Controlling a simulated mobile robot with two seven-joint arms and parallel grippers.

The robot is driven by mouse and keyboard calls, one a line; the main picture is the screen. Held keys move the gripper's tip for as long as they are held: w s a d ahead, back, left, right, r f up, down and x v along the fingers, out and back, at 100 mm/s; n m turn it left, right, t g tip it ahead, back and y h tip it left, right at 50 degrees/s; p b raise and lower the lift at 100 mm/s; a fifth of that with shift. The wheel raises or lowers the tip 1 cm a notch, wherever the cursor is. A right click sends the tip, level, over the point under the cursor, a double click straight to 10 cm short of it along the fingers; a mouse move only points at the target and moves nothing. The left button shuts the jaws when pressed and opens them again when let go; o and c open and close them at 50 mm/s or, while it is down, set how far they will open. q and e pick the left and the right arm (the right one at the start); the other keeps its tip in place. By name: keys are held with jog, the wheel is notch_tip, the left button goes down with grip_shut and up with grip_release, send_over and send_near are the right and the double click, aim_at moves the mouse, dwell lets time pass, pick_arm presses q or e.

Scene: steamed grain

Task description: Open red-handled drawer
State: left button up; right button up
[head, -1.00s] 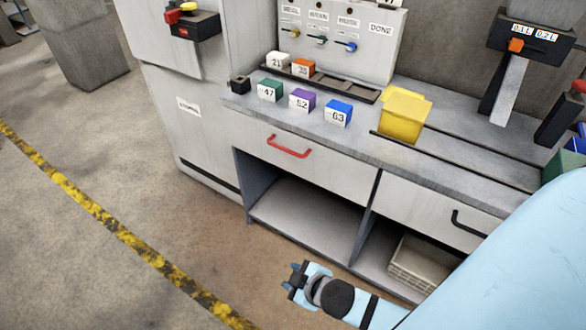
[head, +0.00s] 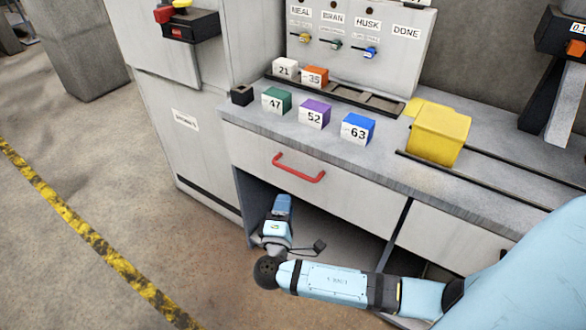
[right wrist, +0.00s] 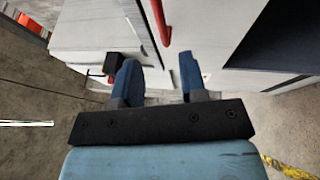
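The red handle (head: 299,167) is a curved bar on the front of the white left drawer (head: 262,157), which is shut. My right gripper (head: 283,203) is just below and left of the handle, in front of the open shelf space, pointing up. In the right wrist view its two blue fingers (right wrist: 158,62) are spread apart with nothing between them. The red handle (right wrist: 160,22) shows beyond the fingertips, roughly in line with the gap, and does not appear to touch them. My left gripper is out of view.
Numbered blocks, including a purple one (head: 314,113) and a blue one (head: 358,128), stand on the grey counter above the drawer. A yellow container (head: 438,135) stands further right. The open shelf (head: 330,235) lies below the drawer. Floor at left is clear.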

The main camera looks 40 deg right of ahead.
aim_at(292, 169)
jog(key=x, duration=1.1)
jog(key=shift+w+d+b, duration=0.15)
jog(key=shift+w+b, duration=0.05)
jog(key=shift+b, duration=0.2)
jog(key=shift+c, duration=0.5)
grip_shut()
